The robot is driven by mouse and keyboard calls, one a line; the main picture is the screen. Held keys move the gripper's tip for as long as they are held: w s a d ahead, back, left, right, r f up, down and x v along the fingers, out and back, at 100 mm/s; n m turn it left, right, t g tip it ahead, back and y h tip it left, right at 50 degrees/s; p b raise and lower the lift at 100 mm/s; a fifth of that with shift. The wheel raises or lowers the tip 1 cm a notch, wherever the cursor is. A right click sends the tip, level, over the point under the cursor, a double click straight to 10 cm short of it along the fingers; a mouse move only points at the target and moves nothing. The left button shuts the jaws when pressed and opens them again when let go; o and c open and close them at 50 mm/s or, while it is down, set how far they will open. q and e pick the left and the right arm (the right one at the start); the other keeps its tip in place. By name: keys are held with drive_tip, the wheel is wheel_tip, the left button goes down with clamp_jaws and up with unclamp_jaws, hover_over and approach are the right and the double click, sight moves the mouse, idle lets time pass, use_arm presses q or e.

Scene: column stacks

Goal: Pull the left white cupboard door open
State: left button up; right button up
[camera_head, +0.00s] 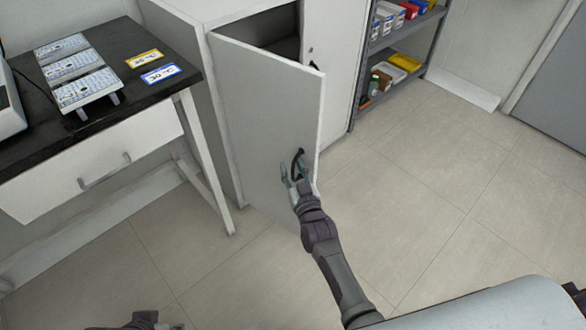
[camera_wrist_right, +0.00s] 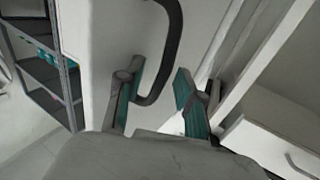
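The left white cupboard door (camera_head: 265,125) stands partly open in the head view, swung out from the white cupboard (camera_head: 205,10). A dark gap shows behind its top edge. Its black curved handle (camera_head: 297,162) is near the door's free edge. My right gripper (camera_head: 293,172) is at the handle. In the right wrist view the fingers (camera_wrist_right: 155,97) are apart, with the lower part of the handle (camera_wrist_right: 165,75) between or just in front of them; I cannot tell if they touch it. My left gripper (camera_head: 150,321) is at the bottom edge of the head view, mostly cut off.
A black-topped table (camera_head: 115,50) with a white drawer (camera_head: 95,165) stands left of the door, its leg close to the cupboard. The right cupboard door (camera_head: 330,65) looks shut. A grey shelf rack (camera_head: 385,100) stands to the right. The floor (camera_head: 410,190) in front is clear.

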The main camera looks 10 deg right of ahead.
drive_tip(key=s, duration=1.2)
drive_tip(key=shift+d, duration=0.45)
